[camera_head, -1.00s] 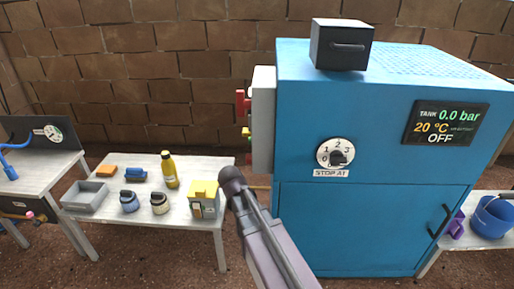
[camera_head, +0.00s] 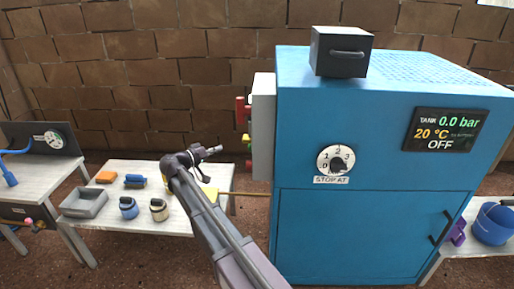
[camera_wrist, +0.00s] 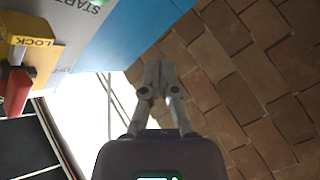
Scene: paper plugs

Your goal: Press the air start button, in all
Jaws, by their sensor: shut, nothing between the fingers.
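A blue machine (camera_head: 310,230) stands at the right with a grey control box (camera_head: 263,125) on its left side. In the wrist view the panel (camera_wrist: 215,38) carries START lettering, and a green part (camera_wrist: 99,2) is cut off at the top edge. My gripper (camera_head: 217,150) is left of the box, apart from it, pointing right. In the wrist view my gripper (camera_wrist: 158,68) is shut and empty. The display (camera_head: 445,130) reads 0.0 bar and OFF.
A yellow LOCK part (camera_wrist: 35,48) with a red piece (camera_wrist: 16,92) shows at left in the wrist view. A dial (camera_head: 336,160) is on the machine's front. A table (camera_head: 110,210) with jars and a grey tray (camera_head: 84,203) stands left, below my arm. A brick wall (camera_head: 150,70) is behind.

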